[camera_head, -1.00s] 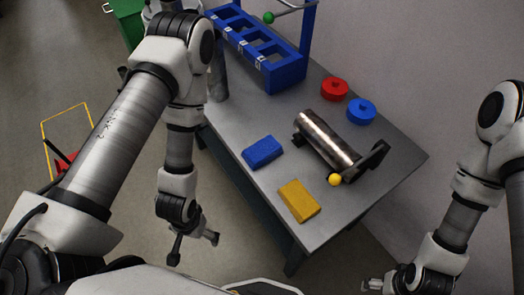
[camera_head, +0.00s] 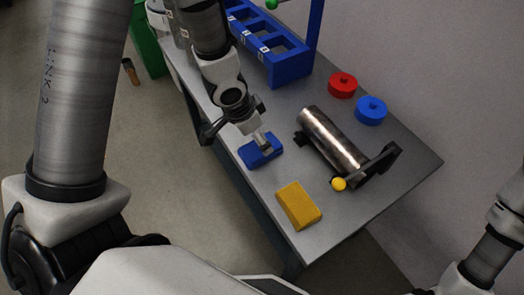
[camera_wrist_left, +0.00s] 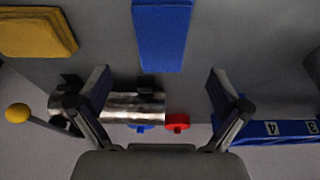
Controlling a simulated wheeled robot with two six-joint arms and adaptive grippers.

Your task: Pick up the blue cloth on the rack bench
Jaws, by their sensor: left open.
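The blue cloth (camera_head: 261,150) lies folded on the grey rack bench (camera_head: 385,205), left of the metal cylinder. My left gripper (camera_head: 237,136) is open and empty over the cloth's far edge, and partly covers the cloth in the head view. In the left wrist view the cloth (camera_wrist_left: 162,35) lies beyond the open fingers (camera_wrist_left: 160,88), roughly centred between them. I cannot tell the exact height of the fingers above it. My right arm enters at the lower right of the head view, with its gripper out of frame.
A yellow cloth (camera_head: 298,205) lies nearer the front edge. A metal cylinder (camera_head: 333,138) on black supports with a yellow ball (camera_head: 339,184) is to the right. A red disc (camera_head: 343,85), blue disc (camera_head: 371,110) and blue rack (camera_head: 284,65) stand further back.

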